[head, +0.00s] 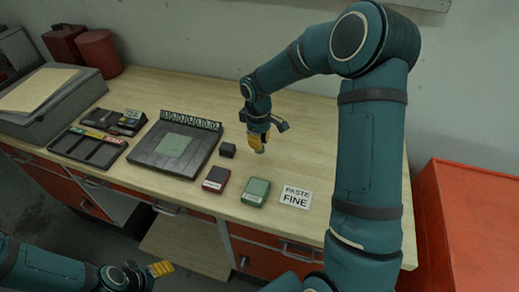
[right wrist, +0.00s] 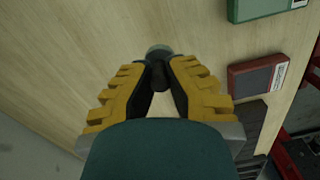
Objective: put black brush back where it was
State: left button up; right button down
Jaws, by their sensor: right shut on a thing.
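My right gripper (head: 258,138) points down over the bench, right of the small black block (head: 227,150). In the right wrist view my right gripper (right wrist: 160,72) is shut on a small dark thing with a round grey-green end, which I take for the black brush (right wrist: 158,50). The brush's pale end also shows under the fingers in the head view (head: 261,150); the fingers hide most of the rest. I cannot tell whether it touches the bench. My left gripper (head: 160,269) is low at the bottom left, off the bench, its opening unclear.
The wooden bench (head: 310,130) is clear behind and right of my right gripper. In front lie a dark red box (head: 216,179), a green box (head: 256,191) and a PASTE FINE card (head: 296,197). A black tray with a green pad (head: 173,146) lies left.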

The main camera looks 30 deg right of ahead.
jog(key=shift+f, duration=1.85)
jog(key=shift+f, duration=0.1)
jog(key=c, duration=1.1)
grip_release()
jog(key=shift+c, duration=0.2)
jog(key=r, duration=1.2)
jog(key=shift+w+a+r+p, duration=0.15)
jog(key=shift+w+p, duration=0.05)
jog(key=shift+p, duration=0.1)
